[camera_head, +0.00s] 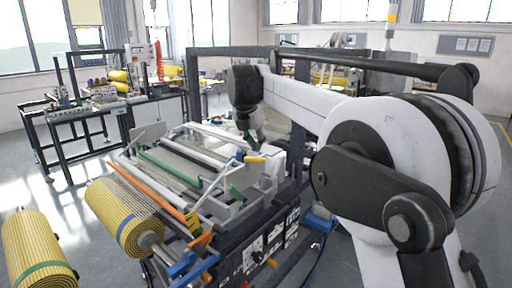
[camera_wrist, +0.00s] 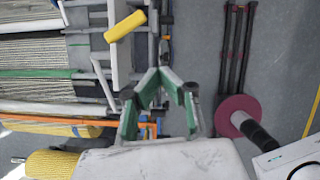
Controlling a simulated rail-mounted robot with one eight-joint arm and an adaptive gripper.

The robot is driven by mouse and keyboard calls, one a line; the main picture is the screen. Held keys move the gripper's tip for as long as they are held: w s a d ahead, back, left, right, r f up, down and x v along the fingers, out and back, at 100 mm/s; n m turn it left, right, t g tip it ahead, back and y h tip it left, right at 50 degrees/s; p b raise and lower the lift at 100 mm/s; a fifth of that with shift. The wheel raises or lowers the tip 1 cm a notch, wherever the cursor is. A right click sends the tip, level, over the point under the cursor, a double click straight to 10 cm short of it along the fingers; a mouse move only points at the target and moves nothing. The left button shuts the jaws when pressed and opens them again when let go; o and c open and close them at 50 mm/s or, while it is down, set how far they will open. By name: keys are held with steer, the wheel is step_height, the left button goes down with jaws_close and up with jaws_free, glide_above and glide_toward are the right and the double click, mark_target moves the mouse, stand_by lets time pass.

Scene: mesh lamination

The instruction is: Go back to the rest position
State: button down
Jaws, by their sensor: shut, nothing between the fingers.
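My gripper (camera_wrist: 160,76) shows in the wrist view as green and dark fingers, drawn together with nothing between them. In the head view my gripper (camera_head: 250,137) hangs below the dark wrist of my white arm, over the back part of the lamination machine (camera_head: 190,165). A yellow handle (camera_head: 255,159) shows just below it there. The yellow handle also shows in the wrist view (camera_wrist: 125,26), up and left of the fingers and apart from them. My arm hides part of the machine's right side.
A yellow mesh roll (camera_head: 125,215) sits at the machine's front, and another roll (camera_head: 38,252) stands at the lower left. A magenta disc (camera_wrist: 236,114) lies right of the fingers. Grey floor is open at left (camera_head: 60,190).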

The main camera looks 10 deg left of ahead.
steer(key=s+d+r+m+b, duration=0.1)
steer(key=s+d+m, duration=0.45)
steer(key=d, duration=0.35)
steer(key=s+d+r+m+t+y, duration=0.1)
steer(key=s+d+m, duration=0.45)
steer(key=d, duration=0.35)
steer(key=s+d+r+m+b, duration=0.1)
steer(key=s+d+m, duration=0.45)
steer(key=d, duration=0.25)
steer(key=s+d+f+m, duration=0.4)
steer(key=s+f+m, duration=0.1)
steer(key=s, duration=0.3)
steer(key=s+d+f+m+t+b, duration=0.1)
steer(key=s+d+f+m, duration=0.4)
steer(key=s, duration=0.3)
steer(key=s+d+f+m+t, duration=0.1)
steer(key=s+d+f+m, duration=0.3)
steer(key=s, duration=0.5)
step_height(320, 180, down, 3)
steer(key=shift+d+r+m+b, duration=0.2)
steer(key=shift+d+m+b, duration=0.15)
steer(key=shift+m, duration=0.8)
